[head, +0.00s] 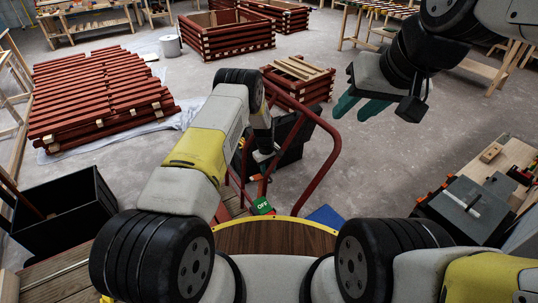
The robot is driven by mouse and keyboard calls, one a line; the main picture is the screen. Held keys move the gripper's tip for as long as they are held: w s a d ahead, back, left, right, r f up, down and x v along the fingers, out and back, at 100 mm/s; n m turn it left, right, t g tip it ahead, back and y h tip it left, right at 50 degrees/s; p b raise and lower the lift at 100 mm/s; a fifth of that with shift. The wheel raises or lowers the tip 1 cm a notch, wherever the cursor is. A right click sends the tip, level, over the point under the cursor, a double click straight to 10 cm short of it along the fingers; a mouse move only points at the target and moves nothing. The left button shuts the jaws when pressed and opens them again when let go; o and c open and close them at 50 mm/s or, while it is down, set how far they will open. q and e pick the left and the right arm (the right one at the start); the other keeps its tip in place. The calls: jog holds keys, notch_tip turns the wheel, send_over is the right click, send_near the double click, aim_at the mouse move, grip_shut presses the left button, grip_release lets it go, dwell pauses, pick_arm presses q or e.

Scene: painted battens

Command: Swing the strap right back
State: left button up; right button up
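I cannot make out a strap for certain. A grey case (462,212) with a pale bar across its lid lies on the bench at the right; whether that bar is a strap I cannot tell. My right gripper (361,107) has two teal fingers, spread apart with nothing between them. It hangs over the floor, up and to the left of the case and apart from it. My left arm reaches forward in the middle, and its fingers are hidden behind its own links.
A red tube rail (325,132) curves around a dark bin ahead. A black open crate (66,214) stands at left. Stacked red battens (95,95) lie on a sheet at left. Red crates stand at the back. Floor between rail and bench is clear.

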pick_arm(q)
notch_tip(320, 180, up, 7)
jog(key=w+d, duration=0.1)
jog(key=d, duration=0.1)
jog(key=shift+w, duration=0.15)
dwell(0.6)
jog(key=shift+r, duration=0.15)
notch_tip(320, 180, up, 8)
jog(key=shift+a+f, duration=0.2)
jog(key=shift+a, duration=0.15)
dwell(0.4)
jog(key=s+a+r+m+t, duration=0.1)
jog(key=s+a+r, duration=0.25)
jog(key=r, duration=0.65)
jog(key=s+a+r+m+t+h, duration=0.15)
jog(key=s+r, duration=0.25)
jog(key=r, duration=0.7)
jog(key=s+a+r, duration=0.3)
jog(key=s+r, duration=0.1)
jog(key=r, duration=0.6)
jog(key=s+a+r+m+t, duration=0.1)
jog(key=s+a+r+m, duration=0.15)
jog(key=s+r, duration=0.75)
jog(key=s+a+f+m+t, duration=0.1)
jog(key=s+a+m+t, duration=0.1)
jog(key=s, duration=1.5)
jog(key=shift+a, duration=0.2)
